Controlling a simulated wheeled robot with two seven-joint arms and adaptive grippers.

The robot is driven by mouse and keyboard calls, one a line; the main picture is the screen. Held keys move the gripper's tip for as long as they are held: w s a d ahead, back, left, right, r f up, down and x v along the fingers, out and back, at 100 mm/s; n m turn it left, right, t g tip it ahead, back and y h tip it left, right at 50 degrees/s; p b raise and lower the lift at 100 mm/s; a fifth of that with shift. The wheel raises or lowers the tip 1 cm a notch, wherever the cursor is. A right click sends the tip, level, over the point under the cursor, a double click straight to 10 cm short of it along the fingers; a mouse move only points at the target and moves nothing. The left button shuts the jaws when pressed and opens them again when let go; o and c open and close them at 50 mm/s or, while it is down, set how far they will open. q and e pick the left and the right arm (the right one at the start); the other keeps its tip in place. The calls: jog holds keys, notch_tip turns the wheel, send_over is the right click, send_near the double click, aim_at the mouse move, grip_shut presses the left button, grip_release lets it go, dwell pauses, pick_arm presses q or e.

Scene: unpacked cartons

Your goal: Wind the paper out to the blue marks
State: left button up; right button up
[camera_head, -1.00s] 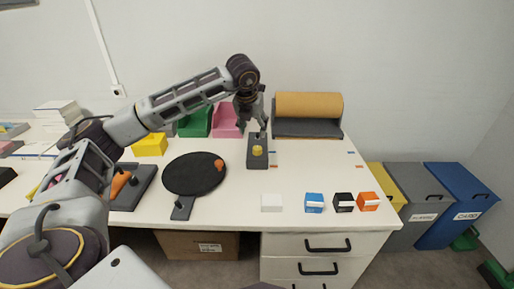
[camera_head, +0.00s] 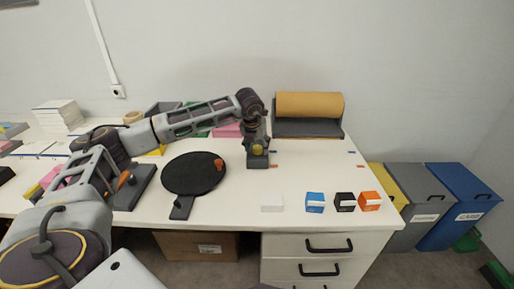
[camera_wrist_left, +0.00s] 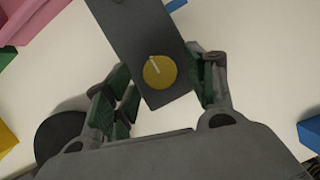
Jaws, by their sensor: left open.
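The orange-brown paper roll (camera_head: 309,104) lies on a dark holder (camera_head: 308,128) at the back of the white table. No paper is visibly drawn out over the table. A small blue mark (camera_head: 351,152) and a red mark (camera_head: 361,166) lie on the table in front of the roll's right end. A dark control box (camera_head: 258,163) with a round yellow knob (camera_wrist_left: 160,72) stands left of the roll. The knob has a white pointer line. My left gripper (camera_head: 257,147) is open above the box, its fingers on either side of the knob in the left wrist view.
A black round turntable (camera_head: 194,174) with an orange piece stands left of the control box. A white block (camera_head: 272,203) and blue (camera_head: 314,202), black (camera_head: 345,202) and orange (camera_head: 370,201) boxes line the front edge. The table before the roll is clear.

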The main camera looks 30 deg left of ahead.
pick_arm(q)
jog(key=shift+w+f, duration=0.15)
jog(key=shift+f, duration=0.3)
pick_arm(e)
jog(key=shift+w+a+r, duration=0.1)
jog(key=shift+w+r, duration=0.15)
jog(key=shift+r, duration=0.15)
pick_arm(q)
jog(key=c, duration=1)
jog(key=shift+c, duration=0.2)
pick_arm(e)
jog(key=shift+f, duration=0.1)
